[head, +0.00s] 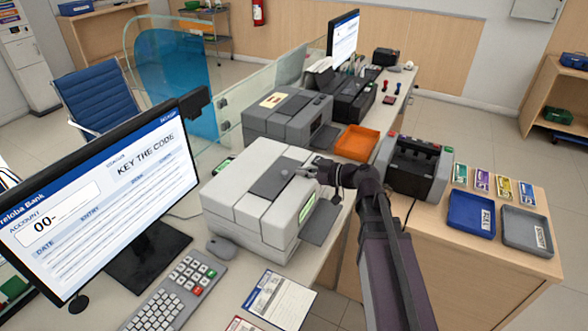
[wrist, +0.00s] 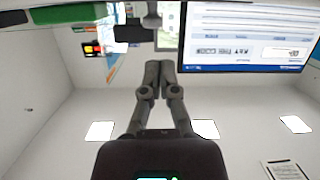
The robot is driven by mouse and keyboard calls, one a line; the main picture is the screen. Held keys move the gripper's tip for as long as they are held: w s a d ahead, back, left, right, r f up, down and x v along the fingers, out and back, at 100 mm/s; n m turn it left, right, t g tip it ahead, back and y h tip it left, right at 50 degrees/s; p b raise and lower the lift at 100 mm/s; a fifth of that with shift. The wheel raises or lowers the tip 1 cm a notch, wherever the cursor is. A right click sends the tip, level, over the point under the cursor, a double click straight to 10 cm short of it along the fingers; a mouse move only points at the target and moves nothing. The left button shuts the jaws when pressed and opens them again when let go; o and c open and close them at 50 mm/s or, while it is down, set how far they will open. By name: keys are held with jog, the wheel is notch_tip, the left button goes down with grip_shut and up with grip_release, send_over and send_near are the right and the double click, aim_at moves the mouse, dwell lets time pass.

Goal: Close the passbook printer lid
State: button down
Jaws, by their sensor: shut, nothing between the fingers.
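The passbook printer appears to be the light grey, boxy machine (head: 250,212) in the middle of the head view, with a green display on its front right. Its top, with a dark grey panel (head: 270,181), looks flat and lies level with the body; no raised lid shows. My gripper (head: 297,172) is shut and empty at the right edge of that top, right by the dark panel. I cannot tell whether it touches. In the wrist view my gripper's fingertips (wrist: 159,66) are together. The printer cannot be made out in the wrist view.
A monitor (head: 110,190), keyboard (head: 172,296) and mouse (head: 221,248) are left of and before the printer. A darker grey machine (head: 262,122) stands behind it. An orange tray (head: 357,142) and a banknote counter (head: 413,166) are to the right. A glass screen (head: 260,98) runs behind.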

jog(key=shift+s+d+f+b, duration=0.25)
jog(key=shift+s+d+f, duration=0.15)
jog(key=shift+d, duration=0.3)
jog(key=shift+s+d+f+b, duration=0.3)
jog(key=shift+s+d, duration=0.05)
jog(key=shift+d, duration=0.4)
jog(key=shift+s+d+f+b, duration=0.25)
jog(key=shift+s+d+f, duration=0.15)
jog(key=shift+d, duration=0.3)
